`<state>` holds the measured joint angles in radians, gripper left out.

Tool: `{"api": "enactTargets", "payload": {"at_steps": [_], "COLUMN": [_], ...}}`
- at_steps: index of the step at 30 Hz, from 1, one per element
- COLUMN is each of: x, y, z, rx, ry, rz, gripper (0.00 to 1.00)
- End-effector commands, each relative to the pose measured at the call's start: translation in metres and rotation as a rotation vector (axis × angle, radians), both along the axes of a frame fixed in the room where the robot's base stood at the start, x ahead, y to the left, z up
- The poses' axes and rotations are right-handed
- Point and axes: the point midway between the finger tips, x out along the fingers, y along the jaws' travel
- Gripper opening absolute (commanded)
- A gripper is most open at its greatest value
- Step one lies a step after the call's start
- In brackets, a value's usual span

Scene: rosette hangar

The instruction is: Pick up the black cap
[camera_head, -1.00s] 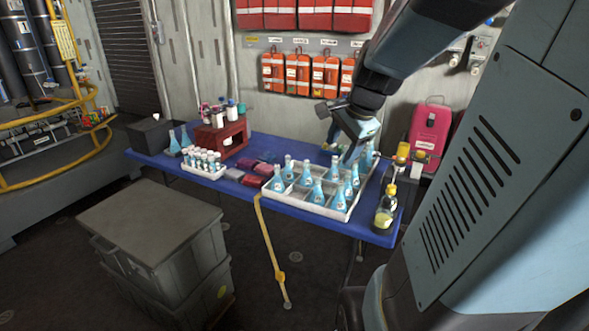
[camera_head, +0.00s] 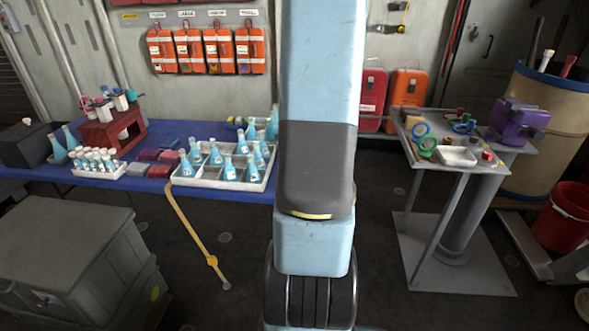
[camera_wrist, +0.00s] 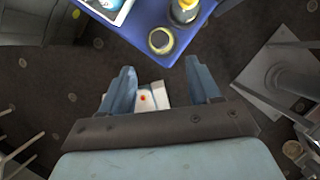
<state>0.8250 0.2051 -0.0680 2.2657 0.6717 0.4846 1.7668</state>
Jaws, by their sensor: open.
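In the wrist view, my gripper (camera_wrist: 160,67) is open, with its two blue-grey fingers spread and nothing held between them. A round dark top ringed in yellow, which looks like the black cap (camera_wrist: 160,40) on a bottle, lies beyond the fingertips at the corner of the blue table (camera_wrist: 203,24). A second yellowish container (camera_wrist: 184,10) stands behind it. In the head view my arm hides the gripper, the bottle and the table's right end, so the cap cannot be seen there.
A white divided tray (camera_head: 215,184) of blue flasks sits on the table, left of my arm. A test-tube rack (camera_head: 97,172) and a red-brown box (camera_head: 112,131) stand farther left. Grey crates (camera_head: 75,250) are front left. A grey stand (camera_head: 457,157) with small items is at right.

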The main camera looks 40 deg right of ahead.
Motion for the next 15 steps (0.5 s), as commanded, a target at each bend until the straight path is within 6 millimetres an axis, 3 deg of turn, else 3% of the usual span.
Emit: {"api": "enactTargets", "payload": {"at_steps": [9,15], "x": [0.018,0.025], "y": [-0.001,-0.001], "z": [-0.046,-0.061], "rx": [0.002,-0.001], "ry": [0.002,0.001], "rz": [0.004,0.004], "gripper": [0.62,0.62]}}
